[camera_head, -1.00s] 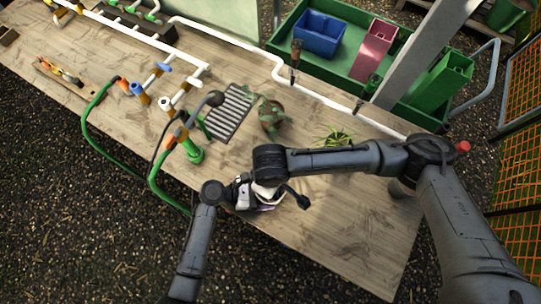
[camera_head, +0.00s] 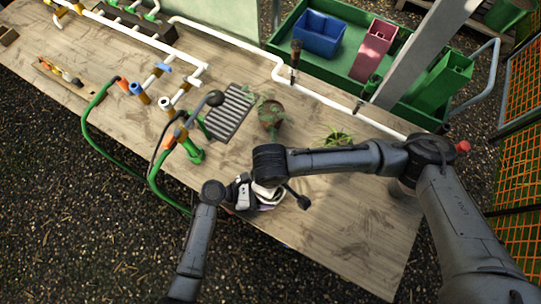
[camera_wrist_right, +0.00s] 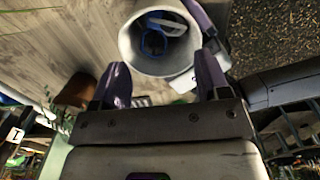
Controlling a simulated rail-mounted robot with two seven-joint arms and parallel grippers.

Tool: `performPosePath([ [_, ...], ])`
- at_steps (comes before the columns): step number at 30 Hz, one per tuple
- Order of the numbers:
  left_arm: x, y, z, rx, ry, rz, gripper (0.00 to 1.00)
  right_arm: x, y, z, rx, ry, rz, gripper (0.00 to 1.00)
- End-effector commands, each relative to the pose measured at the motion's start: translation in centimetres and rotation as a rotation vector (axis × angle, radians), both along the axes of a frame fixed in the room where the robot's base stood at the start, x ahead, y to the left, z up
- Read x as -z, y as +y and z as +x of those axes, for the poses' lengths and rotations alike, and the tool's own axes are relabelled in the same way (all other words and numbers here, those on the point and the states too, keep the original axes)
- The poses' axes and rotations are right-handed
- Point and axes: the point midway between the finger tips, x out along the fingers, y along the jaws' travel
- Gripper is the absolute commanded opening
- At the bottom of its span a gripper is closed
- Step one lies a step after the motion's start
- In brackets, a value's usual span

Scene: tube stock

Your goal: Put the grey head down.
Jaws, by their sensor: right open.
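A pale grey hollow round piece, which looks like the grey head (camera_wrist_right: 160,38), lies just beyond my right fingertips in the right wrist view, its opening facing the camera and a blue loop inside. My right gripper (camera_wrist_right: 163,80) is open, its purple fingers apart with nothing clearly between them. In the head view the piece's pale rim (camera_head: 272,198) shows low over the front of the table, partly hidden by my right wrist. My left gripper (camera_head: 243,194) is close beside it on the left. A purple part touches or overlaps its rim; its grip is unclear.
The wooden table (camera_head: 345,235) has free room at the right front. A potted plant (camera_head: 271,112), a slatted grey tray (camera_head: 229,112) and a small spiky plant (camera_head: 338,137) stand behind the grippers. Green hose (camera_head: 90,135) and pipe fittings occupy the left.

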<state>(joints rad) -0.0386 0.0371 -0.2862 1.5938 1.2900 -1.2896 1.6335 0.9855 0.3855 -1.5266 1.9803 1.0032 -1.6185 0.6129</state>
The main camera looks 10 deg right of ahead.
Motion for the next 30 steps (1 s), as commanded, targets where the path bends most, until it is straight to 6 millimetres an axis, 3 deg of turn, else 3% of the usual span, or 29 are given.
performPosePath([
  [15,0.0,0.0,0.0,0.000,0.000,0.000,0.71,-6.2,0.0,0.0,-0.001,-0.002,0.001,0.69],
  [27,0.0,0.0,0.0,0.000,0.000,0.000,0.71,-6.9,0.0,0.0,0.000,0.000,0.000,0.69],
  [28,0.0,0.0,0.0,0.000,0.000,0.000,0.85,-6.9,0.0,0.0,0.000,0.000,0.000,0.69],
  [30,0.0,0.0,0.0,0.000,0.000,0.000,0.92,-6.9,0.0,0.0,0.000,-0.001,0.001,0.69],
])
